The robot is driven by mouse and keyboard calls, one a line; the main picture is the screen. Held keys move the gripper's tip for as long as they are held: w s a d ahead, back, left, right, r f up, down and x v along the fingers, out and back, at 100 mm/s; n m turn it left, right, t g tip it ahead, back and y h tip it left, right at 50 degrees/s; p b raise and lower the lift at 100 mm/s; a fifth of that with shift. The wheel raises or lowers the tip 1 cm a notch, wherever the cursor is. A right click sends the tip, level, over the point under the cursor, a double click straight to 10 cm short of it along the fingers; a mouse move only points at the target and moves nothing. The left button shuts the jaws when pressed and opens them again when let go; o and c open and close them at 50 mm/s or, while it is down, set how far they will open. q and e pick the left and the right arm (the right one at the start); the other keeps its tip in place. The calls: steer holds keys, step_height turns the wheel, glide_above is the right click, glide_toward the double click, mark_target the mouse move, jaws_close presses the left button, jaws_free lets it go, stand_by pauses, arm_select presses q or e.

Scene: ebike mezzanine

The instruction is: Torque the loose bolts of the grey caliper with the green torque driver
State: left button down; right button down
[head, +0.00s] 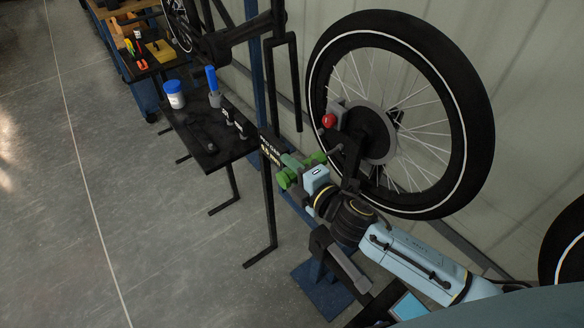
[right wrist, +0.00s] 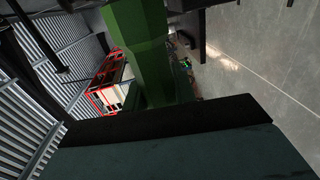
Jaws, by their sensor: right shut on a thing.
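The green torque driver (head: 290,172) is held in my right gripper (head: 302,176), which is shut on it. In the right wrist view the driver's green body (right wrist: 146,45) rises from behind the dark gripper edge. Its thin shaft points up and right toward the wheel hub. The grey caliper (head: 338,112) appears beside the hub, partly hidden behind a red round part (head: 328,120). The driver's tip is close to the dark hub area below the caliper; I cannot tell whether it touches a bolt. The bolts are too small to make out. My left gripper is not in view.
The wheel (head: 440,150) stands upright against a ribbed wall. Floor at left is clear.

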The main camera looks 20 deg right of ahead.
steer(key=a, duration=0.1)
steer(key=s+a, duration=0.1)
steer(key=a, duration=0.1)
steer(key=s+a, duration=0.1)
steer(key=a, duration=0.1)
steer(key=shift+a+r, duration=0.1)
steer(key=shift+a, duration=0.05)
stand_by(0.8)
